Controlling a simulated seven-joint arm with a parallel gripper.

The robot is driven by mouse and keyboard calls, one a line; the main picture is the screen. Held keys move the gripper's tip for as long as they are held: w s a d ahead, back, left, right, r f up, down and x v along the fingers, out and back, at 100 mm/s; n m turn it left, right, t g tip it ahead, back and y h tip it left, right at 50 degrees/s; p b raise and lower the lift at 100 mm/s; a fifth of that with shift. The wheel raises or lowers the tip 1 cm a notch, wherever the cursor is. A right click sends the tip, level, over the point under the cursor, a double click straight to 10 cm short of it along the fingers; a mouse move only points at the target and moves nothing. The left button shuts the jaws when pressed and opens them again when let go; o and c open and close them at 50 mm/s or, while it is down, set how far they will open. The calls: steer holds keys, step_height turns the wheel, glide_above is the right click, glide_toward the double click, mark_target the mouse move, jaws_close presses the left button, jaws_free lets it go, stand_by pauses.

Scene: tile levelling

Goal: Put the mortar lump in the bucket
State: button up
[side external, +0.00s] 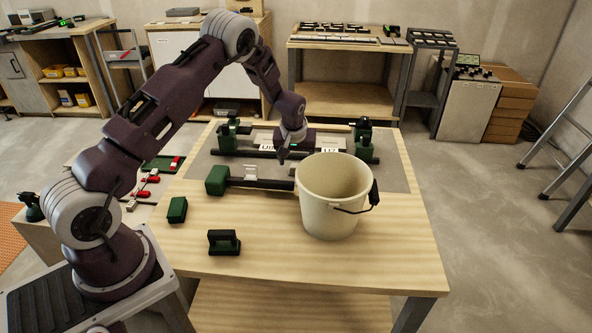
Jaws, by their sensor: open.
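The cream bucket (322,213) stands upright on the right part of the wooden table, its dark handle hanging at its right side. The part of the bucket's inside that I see looks empty. My gripper (282,157) points down over the grey work area, behind and left of the bucket's rim. It is small in this view, and nothing shows held in it. I cannot make out a mortar lump; it may be hidden behind the bucket or the arm.
A green-headed mallet (217,180) lies left of the bucket, its handle reaching towards it. Green clamp-like fixtures (364,140) stand at the back. The front table area (300,258) is clear.

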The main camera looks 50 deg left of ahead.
mark_target(296, 166)
steer(key=x, duration=0.3)
steer(key=shift+a+f, duration=0.15)
steer(key=shift+f, duration=0.25)
jaws_close()
